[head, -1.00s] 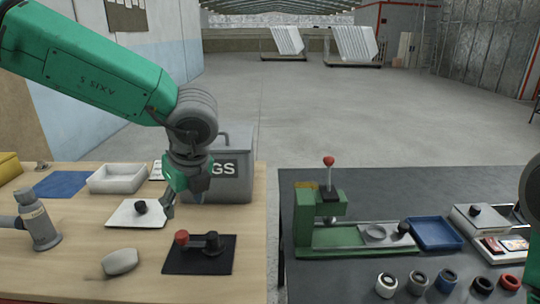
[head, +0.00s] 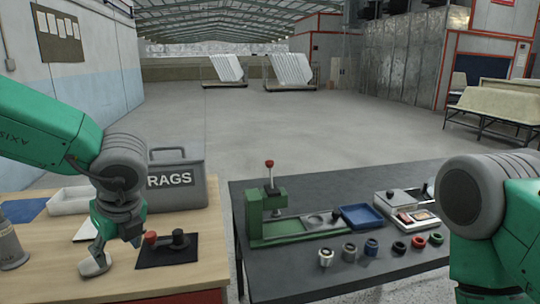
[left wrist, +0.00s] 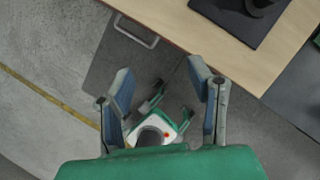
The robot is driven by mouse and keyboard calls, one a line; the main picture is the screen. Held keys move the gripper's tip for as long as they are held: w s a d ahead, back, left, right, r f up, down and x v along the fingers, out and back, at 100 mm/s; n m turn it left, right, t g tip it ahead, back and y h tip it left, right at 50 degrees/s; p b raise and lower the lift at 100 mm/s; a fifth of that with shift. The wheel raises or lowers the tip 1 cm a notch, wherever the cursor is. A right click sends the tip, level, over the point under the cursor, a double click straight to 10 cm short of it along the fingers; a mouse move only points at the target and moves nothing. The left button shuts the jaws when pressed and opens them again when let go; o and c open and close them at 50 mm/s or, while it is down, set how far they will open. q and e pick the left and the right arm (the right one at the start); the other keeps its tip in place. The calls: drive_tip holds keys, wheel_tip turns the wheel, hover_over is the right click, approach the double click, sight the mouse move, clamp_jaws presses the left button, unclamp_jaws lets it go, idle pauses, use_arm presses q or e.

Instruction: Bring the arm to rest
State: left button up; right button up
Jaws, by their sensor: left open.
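My left arm, green with grey joints, comes in from the left in the head view. Its gripper (head: 117,246) points down over the wooden bench (head: 190,275), in front of the grey rags box.
The dark table (head: 340,272) holds a green press (head: 266,212), a blue tray (head: 361,217) and several rings.

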use_arm(q)
drive_tip(key=s+a+f+m+t, duration=0.1)
drive_tip(key=s+a+f+m, duration=0.15)
drive_tip(key=f+m, duration=0.9)
drive_tip(key=s+a+f+m+t, duration=0.1)
drive_tip(key=s+f+m+t, duration=0.15)
drive_tip(key=f+m, duration=0.95)
drive_tip(key=s+d+f+m+g+h+b, duration=0.1)
drive_tip(key=s+f+m, duration=0.4)
drive_tip(key=s+m, duration=0.6)
drive_tip(key=s+d+f+m+g+h+b, duration=0.1)
drive_tip(key=s+d+f+m+g+h, duration=0.1)
drive_tip(key=s+f+m, duration=0.4)
drive_tip(key=s+m+g+h, duration=0.1)
drive_tip(key=s+m+g, duration=0.1)
drive_tip(key=s+m, duration=0.3)
drive_tip(key=shift+s+d+f+m+b, duration=0.15)
drive_tip(key=shift+s+f+m+b, duration=0.2)
drive_tip(key=shift+m, duration=0.7)
use_arm(e)
drive_tip(key=f, duration=0.3)
drive_tip(key=shift+w, duration=0.3)
use_arm(q)
drive_tip(key=shift+w, duration=0.15)
